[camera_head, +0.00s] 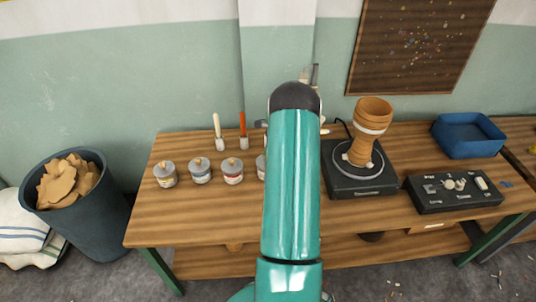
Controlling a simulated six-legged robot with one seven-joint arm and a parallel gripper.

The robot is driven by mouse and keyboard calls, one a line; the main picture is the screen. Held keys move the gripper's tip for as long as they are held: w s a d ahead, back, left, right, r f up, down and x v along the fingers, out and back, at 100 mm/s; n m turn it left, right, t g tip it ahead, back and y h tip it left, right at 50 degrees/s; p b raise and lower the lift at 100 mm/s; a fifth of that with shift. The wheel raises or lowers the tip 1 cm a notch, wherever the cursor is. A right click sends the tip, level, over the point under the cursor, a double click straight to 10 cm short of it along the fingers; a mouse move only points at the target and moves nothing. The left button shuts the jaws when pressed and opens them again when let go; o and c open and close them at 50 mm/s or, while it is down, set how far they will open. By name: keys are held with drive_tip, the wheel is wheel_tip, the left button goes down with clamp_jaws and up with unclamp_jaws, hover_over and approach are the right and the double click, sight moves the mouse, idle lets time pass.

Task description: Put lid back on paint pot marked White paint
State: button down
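A row of small paint pots stands on the left part of the wooden workbench (190,215). One pot has a yellowish label (166,180), one a bluish label (200,176) and one a reddish label (232,178); these three have grey tops with brown knobs. A further pot (260,168) is mostly hidden behind my arm, so its top and label do not show. The label words are too small to read, and I cannot make out a loose lid. My arm rises through the middle; small grey parts show past its far end, but my gripper's fingers cannot be made out.
A goblet drum (367,135) stands on a dark turntable (345,186) right of my arm. Two brushes (217,130) (242,128) stand behind the pots. The bench's front left is clear.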

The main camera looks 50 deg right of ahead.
idle(0.3)
drive_tip(key=c, duration=0.7)
unclamp_jaws()
drive_tip(key=shift+r, duration=0.15)
drive_tip(key=shift+r, duration=3.35)
clamp_jaws()
drive_tip(key=shift+f, duration=0.7)
